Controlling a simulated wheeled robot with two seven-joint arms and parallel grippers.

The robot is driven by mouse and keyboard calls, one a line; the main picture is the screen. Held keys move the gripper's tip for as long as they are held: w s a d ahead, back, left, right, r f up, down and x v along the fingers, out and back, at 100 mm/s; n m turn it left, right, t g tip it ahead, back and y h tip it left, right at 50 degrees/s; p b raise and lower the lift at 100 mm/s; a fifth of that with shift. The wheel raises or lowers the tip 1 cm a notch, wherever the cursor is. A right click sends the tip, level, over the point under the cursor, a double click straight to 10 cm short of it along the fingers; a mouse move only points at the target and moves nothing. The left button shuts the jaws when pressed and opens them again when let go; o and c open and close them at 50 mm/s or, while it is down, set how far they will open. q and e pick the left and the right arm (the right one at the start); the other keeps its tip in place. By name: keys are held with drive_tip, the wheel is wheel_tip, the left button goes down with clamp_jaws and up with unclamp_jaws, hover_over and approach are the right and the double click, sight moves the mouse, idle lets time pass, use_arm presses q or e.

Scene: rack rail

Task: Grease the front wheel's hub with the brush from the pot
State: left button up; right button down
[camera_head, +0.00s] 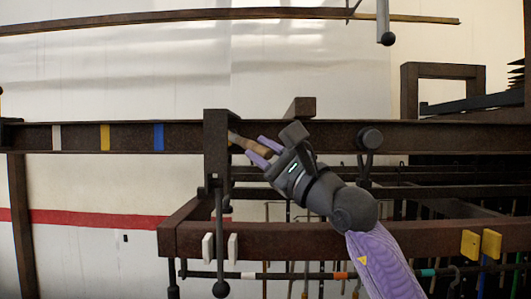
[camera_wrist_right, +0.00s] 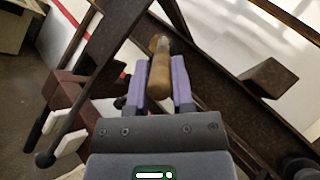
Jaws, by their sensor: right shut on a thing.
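My right gripper (camera_head: 255,147) is shut on a brush with a wooden handle (camera_head: 240,141), in front of the dark rail. In the right wrist view the handle (camera_wrist_right: 160,72) sits between the purple fingers of the gripper (camera_wrist_right: 159,64) and points away from the palm. The brush's far end is beside a dark upright bracket (camera_head: 216,130) on the rail; its bristles are not clear, and I cannot tell whether it touches anything. A round dark part (camera_head: 370,138) sits on the rail further right. I cannot make out the front wheel's hub or the pot. My left gripper is not in view.
The rusty rail (camera_head: 430,137) runs across the view, with white, yellow and blue bands at left. A rod with a ball end (camera_head: 221,289) hangs below the bracket. A lower beam (camera_head: 310,240) carries white and yellow pads. A crowded rack fills the lower right.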

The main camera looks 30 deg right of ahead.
drive_tip(key=shift+w+a, duration=0.3)
drive_tip(key=shift+a, duration=0.15)
drive_tip(key=shift+s+d+f+b, duration=0.45)
drive_tip(key=shift+d+b, duration=0.25)
drive_tip(key=shift+b, duration=0.2)
drive_tip(key=shift+s, duration=0.1)
